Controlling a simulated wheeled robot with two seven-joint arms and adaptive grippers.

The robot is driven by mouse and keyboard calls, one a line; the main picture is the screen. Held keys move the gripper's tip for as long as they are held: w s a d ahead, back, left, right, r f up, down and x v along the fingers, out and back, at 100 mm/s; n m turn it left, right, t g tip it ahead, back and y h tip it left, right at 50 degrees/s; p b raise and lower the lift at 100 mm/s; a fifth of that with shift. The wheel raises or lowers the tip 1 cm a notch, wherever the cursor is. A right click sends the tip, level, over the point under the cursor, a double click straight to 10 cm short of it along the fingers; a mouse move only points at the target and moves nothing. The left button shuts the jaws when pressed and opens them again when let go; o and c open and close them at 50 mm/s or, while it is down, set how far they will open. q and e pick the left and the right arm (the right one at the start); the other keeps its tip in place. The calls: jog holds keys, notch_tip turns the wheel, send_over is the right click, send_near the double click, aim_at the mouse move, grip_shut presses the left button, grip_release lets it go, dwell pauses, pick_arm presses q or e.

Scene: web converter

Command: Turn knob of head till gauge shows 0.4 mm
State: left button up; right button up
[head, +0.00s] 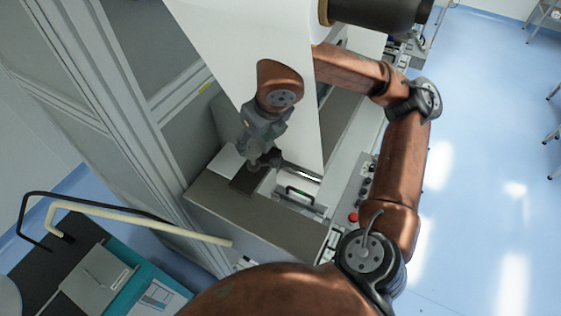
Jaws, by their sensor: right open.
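My right gripper (262,158) reaches down over the web converter's bed (270,222). It is open, and its fingertips are at or just above a small dark block (245,180), which may be the head. I cannot tell whether they touch it. A metal bar (300,173) runs right from beside the gripper. No knob or gauge face can be made out; they are hidden or too small. My left gripper is not in view.
A white web (225,50) hangs from a dark roll (375,14) behind my right arm. A teal cart (130,290) stands lower left. Blue floor (470,150) is open at right.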

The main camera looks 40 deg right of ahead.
jog(key=s+r, duration=0.1)
jog(key=s, duration=1.1)
jog(key=shift+s+r, duration=0.15)
jog(key=shift+s, duration=0.2)
